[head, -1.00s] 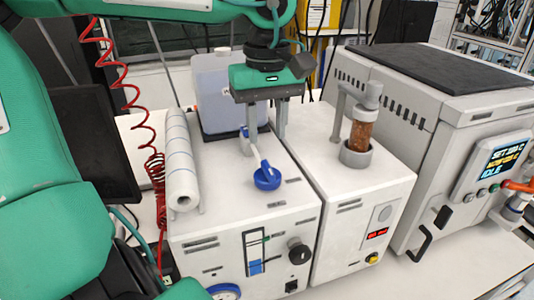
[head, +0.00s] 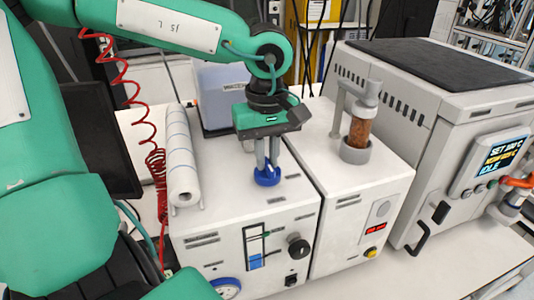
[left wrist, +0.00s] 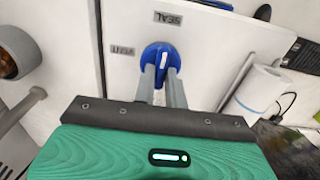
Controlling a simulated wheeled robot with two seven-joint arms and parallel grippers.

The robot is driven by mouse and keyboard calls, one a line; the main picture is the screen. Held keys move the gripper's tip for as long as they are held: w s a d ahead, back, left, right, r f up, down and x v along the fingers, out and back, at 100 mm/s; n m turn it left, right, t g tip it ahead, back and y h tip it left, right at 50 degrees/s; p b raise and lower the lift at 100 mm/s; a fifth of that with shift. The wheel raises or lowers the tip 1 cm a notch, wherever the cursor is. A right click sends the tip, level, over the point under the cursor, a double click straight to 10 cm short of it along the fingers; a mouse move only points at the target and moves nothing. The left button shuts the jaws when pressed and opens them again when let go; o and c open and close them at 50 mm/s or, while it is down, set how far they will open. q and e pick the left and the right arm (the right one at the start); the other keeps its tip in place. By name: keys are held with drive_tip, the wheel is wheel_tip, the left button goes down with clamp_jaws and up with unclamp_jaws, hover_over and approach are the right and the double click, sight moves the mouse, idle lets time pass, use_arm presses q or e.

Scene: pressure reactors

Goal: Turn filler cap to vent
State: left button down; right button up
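The blue filler cap (head: 267,179) sits on top of the left white reactor unit. The left wrist view shows the blue cap (left wrist: 158,52) with a white mark on its raised grip, which points roughly at the SEAL label (left wrist: 168,18). The VENT label (left wrist: 121,50) is to the left of the cap. My left gripper (head: 268,165) reaches down from above, its fingers close together on either side of the cap's grip; its fingertips also show in the left wrist view (left wrist: 162,75). The fingers hide part of the grip. My right gripper is not in view.
A white roll (head: 181,160) lies left of the cap. A clear bluish container (head: 218,90) stands behind. A second white unit (head: 375,195) with a brown-filled glass column (head: 358,131) is to the right. A large grey machine (head: 440,120) stands farther right.

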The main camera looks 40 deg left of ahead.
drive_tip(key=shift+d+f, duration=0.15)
